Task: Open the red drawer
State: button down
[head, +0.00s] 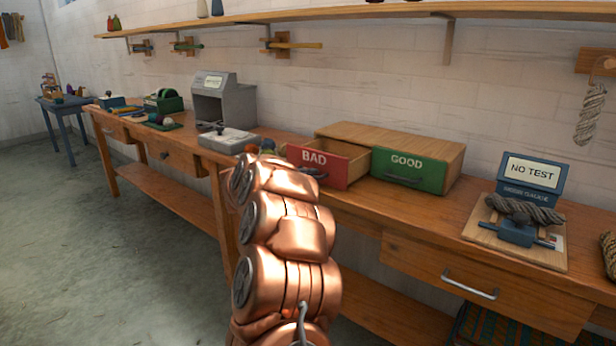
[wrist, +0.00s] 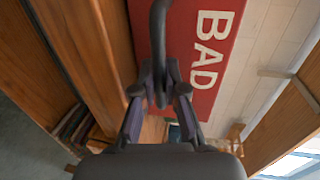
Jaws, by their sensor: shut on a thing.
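The red drawer marked BAD (head: 330,170) is pulled part way out of a small wooden cabinet (head: 375,134) on the bench; its open top and inner side show in the head view. Its red front also fills the top of the wrist view (wrist: 185,60), with the dark handle (wrist: 158,35) standing off it. My gripper (wrist: 160,92) is shut on that handle, one finger at each side. In the head view my copper arm covers most of the gripper. The green drawer marked GOOD (head: 408,171) beside it is closed.
The wooden bench (head: 350,205) runs along the wall. A NO TEST gauge (head: 530,185) with a grey skein stands to the right, and a grey box-shaped device (head: 224,103) to the left. Open floor (head: 130,250) is at left.

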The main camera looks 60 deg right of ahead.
jog(key=c, duration=1.2)
grip_release()
jog(key=v, duration=1.2)
